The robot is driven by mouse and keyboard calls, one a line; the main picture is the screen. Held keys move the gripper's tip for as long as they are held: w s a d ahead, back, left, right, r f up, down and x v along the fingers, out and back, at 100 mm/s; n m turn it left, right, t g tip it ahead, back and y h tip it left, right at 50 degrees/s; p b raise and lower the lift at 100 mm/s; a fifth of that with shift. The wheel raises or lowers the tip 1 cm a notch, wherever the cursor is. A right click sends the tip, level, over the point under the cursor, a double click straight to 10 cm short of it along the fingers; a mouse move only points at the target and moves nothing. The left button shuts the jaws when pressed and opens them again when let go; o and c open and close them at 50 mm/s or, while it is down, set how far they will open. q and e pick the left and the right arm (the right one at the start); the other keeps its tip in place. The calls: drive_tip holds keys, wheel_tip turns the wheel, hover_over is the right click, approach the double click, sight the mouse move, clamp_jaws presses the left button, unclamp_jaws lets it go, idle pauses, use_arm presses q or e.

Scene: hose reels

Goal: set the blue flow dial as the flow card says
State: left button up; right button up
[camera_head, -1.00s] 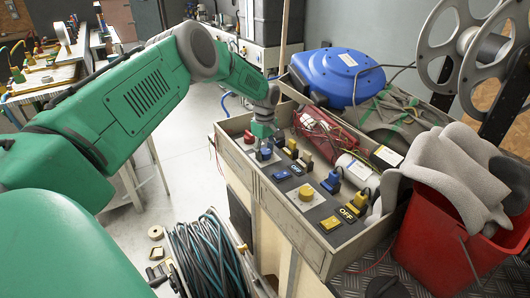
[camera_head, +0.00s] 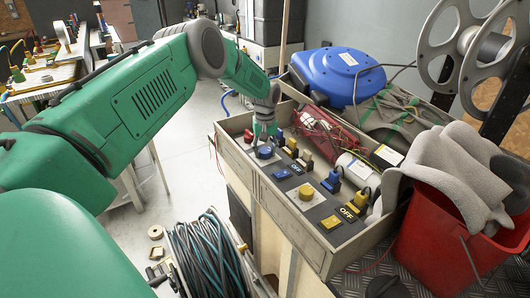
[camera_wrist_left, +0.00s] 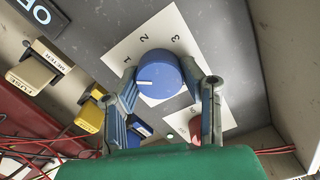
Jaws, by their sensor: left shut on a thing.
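The blue flow dial (camera_head: 265,152) sits on a white plate at the far left end of the grey panel in the box. In the left wrist view the dial (camera_wrist_left: 158,78) is round, with a short white mark pointing left, towards the 1. The plate (camera_wrist_left: 120,52) is printed 1, 2, 3. My left gripper (camera_head: 262,137) reaches down over the dial. Its two fingers (camera_wrist_left: 163,100) stand on either side of the dial, shut on it. I cannot make out a readable flow card. My right gripper is not in view.
Yellow, beige and blue plugs (camera_head: 305,158), a yellow knob (camera_head: 306,191) and an OFF label (camera_head: 347,214) share the panel. Red wires and a cylinder (camera_head: 325,130) lie behind. A blue reel (camera_head: 338,75) and a red bucket (camera_head: 440,240) stand beyond and right.

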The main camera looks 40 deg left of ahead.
sight(265, 149)
use_arm(q)
drive_tip(key=m, duration=0.6)
drive_tip(key=shift+w, duration=0.15)
drive_tip(key=m+b, duration=0.1)
drive_tip(key=m, duration=0.5)
drive_tip(key=shift+r, duration=0.1)
drive_tip(key=shift+m, duration=0.3)
drive_tip(key=o, duration=1.1)
drive_tip(key=shift+o, duration=0.2)
wheel_tip(265, 149, up, 12)
drive_tip(key=shift+a, duration=0.1)
